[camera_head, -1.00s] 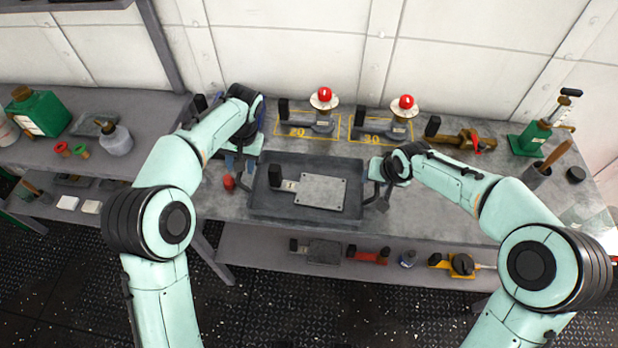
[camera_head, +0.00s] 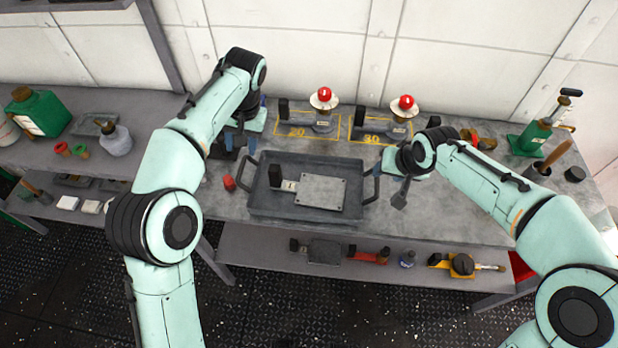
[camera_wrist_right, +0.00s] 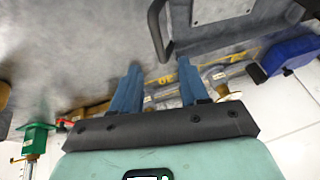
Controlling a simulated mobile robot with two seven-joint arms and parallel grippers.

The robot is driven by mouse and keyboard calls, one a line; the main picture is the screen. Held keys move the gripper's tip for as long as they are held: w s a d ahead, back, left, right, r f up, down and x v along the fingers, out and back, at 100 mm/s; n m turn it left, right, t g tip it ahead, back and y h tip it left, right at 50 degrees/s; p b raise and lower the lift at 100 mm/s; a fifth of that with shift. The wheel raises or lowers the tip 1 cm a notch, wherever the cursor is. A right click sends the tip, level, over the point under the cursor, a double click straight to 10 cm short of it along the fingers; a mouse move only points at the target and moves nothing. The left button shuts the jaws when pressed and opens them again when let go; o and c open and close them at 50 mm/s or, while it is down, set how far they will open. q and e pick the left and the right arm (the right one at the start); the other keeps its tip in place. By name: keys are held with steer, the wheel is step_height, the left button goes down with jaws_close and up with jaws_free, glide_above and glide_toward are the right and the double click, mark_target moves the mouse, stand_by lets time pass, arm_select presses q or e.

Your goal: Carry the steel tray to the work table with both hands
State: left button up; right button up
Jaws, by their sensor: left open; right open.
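The steel tray (camera_head: 350,208) is dark grey with a raised rim and lies flat on the grey work table (camera_head: 455,215). Its loop handles stand at the left and right ends. Inside it lie a light flat plate (camera_head: 318,190) and a small black block. My left gripper (camera_head: 224,150) is open, pointing down, beyond and left of the left handle, apart from it. My right gripper (camera_wrist_right: 156,78) is open and empty; in the right wrist view a tray handle (camera_wrist_right: 157,28) stands just ahead of its fingers, apart from them. Its fingertips are hard to see in the head view.
Two red-topped items (camera_head: 324,97) stand in yellow marked squares behind the tray. A green stand (camera_head: 535,137) and a dark cup (camera_head: 541,170) are at right. A small red object (camera_head: 229,183) sits left of the tray. A lower shelf holds tools (camera_head: 370,256).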

steer(key=v, duration=0.3)
steer(key=shift+s+r, duration=0.1)
steer(key=shift+r, duration=0.15)
stand_by(0.4)
